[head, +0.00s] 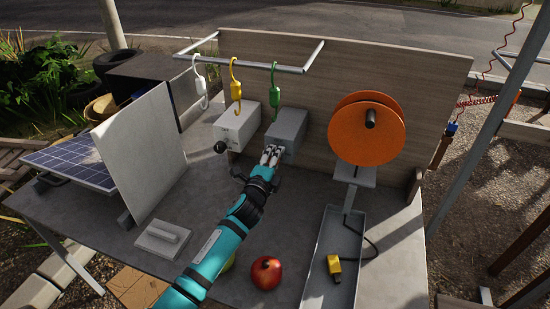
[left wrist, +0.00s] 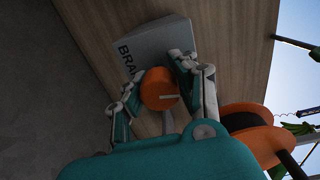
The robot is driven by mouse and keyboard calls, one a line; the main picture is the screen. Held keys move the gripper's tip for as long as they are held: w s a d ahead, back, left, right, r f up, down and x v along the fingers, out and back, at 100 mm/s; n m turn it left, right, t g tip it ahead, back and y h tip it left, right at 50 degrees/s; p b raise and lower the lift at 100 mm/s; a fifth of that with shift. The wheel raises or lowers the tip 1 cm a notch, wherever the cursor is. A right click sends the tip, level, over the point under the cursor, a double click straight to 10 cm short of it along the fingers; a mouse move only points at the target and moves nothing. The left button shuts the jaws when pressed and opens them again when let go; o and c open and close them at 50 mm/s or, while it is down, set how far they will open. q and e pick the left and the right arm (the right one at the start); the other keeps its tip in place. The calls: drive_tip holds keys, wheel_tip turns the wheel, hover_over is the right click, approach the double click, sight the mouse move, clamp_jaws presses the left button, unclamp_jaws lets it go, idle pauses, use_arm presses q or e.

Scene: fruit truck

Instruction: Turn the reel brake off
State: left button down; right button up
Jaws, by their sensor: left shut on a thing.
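The grey brake box (head: 290,125) stands against the wooden back board, left of the orange reel (head: 367,140). In the left wrist view, the box (left wrist: 155,42) shows part of a label reading "BRA". An orange round knob (left wrist: 159,88) with a pale line on it sits on its front. My left gripper (head: 270,155) is at the front of this box and shut on the orange knob, with one finger on each side in the left wrist view (left wrist: 155,85). The fingers hide the knob in the head view. My right gripper is not in view.
Another grey box (head: 237,125) with a black knob stands to the left. White, yellow (head: 236,85) and green hooks hang from a rail above. A red fruit (head: 266,272) and a grey tray (head: 320,275) with a yellow plug (head: 334,266) are in front. A white panel (head: 140,150) stands left.

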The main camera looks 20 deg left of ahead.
use_arm(q)
drive_tip(key=shift+f+n, duration=0.2)
drive_tip(key=shift+n, duration=0.6)
drive_tip(key=c, duration=1.3)
unclamp_jaws()
drive_tip(key=o, duration=0.4)
drive_tip(key=shift+r, duration=0.15)
drive_tip(key=shift+c, duration=0.2)
drive_tip(key=shift+s, duration=0.1)
drive_tip(key=s, duration=1.2)
drive_tip(key=shift+a, duration=0.2)
drive_tip(key=shift+r, duration=0.1)
